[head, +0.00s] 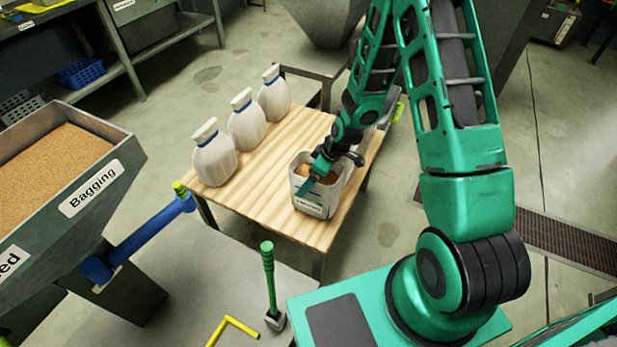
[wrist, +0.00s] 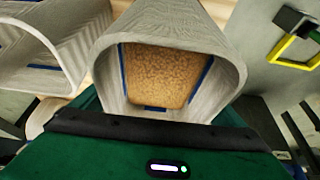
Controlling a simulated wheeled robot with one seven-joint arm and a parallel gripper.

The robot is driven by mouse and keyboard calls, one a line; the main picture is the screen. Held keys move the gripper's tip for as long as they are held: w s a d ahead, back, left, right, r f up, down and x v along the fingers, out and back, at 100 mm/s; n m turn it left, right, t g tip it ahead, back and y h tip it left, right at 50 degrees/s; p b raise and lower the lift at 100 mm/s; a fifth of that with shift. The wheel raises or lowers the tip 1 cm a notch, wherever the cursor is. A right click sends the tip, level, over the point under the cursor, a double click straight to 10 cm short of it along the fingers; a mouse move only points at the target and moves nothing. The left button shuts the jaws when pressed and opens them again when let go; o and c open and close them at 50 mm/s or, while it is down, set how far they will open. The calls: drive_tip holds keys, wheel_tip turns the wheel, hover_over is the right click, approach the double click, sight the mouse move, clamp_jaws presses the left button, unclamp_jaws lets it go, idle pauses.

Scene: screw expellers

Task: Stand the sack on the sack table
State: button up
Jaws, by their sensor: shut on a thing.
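The open sack (head: 312,205) is pale with a printed label and stands upright at the front right part of the wooden sack table (head: 272,200). Brown granular contents show through its mouth, also in the wrist view (wrist: 160,22). My gripper (head: 319,178) is shut on the sack's upper part, reaching down from behind and to the right. Its fingertips are partly hidden by the sack. Whether the base of the sack bears fully on the tabletop cannot be told.
Three tied sacks (head: 247,126) stand in a row along the table's left side. Another open-mouthed, pale sack (wrist: 50,45) shows at left in the wrist view. The grain-filled Bagging hopper (head: 93,187) is at left, with a blue arm. A green lever (head: 268,275) stands in front.

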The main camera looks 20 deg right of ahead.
wheel_tip(320, 180, down, 4)
drive_tip(key=shift+r, duration=0.15)
idle(0.3)
drive_tip(key=o, duration=1.8)
drive_tip(key=shift+c, duration=0.2)
drive_tip(key=v, duration=1.2)
